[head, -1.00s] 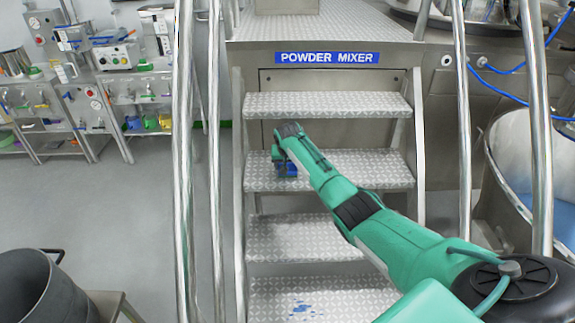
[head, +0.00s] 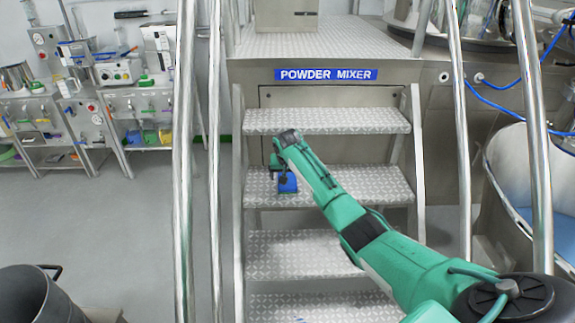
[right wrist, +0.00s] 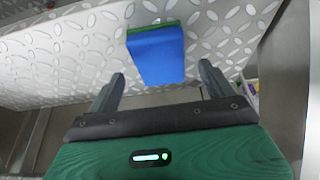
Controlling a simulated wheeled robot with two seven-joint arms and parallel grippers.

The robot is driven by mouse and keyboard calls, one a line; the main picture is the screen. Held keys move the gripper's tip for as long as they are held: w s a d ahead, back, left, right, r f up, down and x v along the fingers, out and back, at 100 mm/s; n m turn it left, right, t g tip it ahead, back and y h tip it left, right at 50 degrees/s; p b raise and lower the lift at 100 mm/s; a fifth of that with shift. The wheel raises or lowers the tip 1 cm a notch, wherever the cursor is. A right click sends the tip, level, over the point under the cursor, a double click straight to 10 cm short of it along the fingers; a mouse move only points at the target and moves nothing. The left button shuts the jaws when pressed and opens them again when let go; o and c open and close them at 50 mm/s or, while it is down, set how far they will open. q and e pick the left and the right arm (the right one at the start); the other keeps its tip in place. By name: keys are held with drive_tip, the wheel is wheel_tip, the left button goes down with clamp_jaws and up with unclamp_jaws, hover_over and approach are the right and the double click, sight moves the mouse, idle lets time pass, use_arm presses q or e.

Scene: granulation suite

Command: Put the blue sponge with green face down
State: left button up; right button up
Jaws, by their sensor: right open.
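The blue sponge with a green face (head: 287,183) rests on a middle tread of the stairs. Its blue side faces up toward me in the right wrist view (right wrist: 157,55), and a thin green edge shows along its far side. My right gripper (right wrist: 161,74) is open, its two fingers apart on either side of the sponge's near end. A gap shows between each finger and the sponge. My left gripper is out of view.
Metal stairs (head: 330,121) with patterned treads rise to a platform labelled powder mixer (head: 326,75). Steel handrails (head: 186,180) flank them. A grey bucket (head: 22,297) stands at lower left, and benches with equipment (head: 135,115) stand behind.

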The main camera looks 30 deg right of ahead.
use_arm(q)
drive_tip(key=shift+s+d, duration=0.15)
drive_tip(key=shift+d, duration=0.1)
use_arm(e)
drive_tip(key=v, duration=0.7)
drive_tip(key=shift+r, duration=0.25)
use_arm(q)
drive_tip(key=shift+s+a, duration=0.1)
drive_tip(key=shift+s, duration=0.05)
use_arm(e)
drive_tip(key=shift+s+a, duration=0.1)
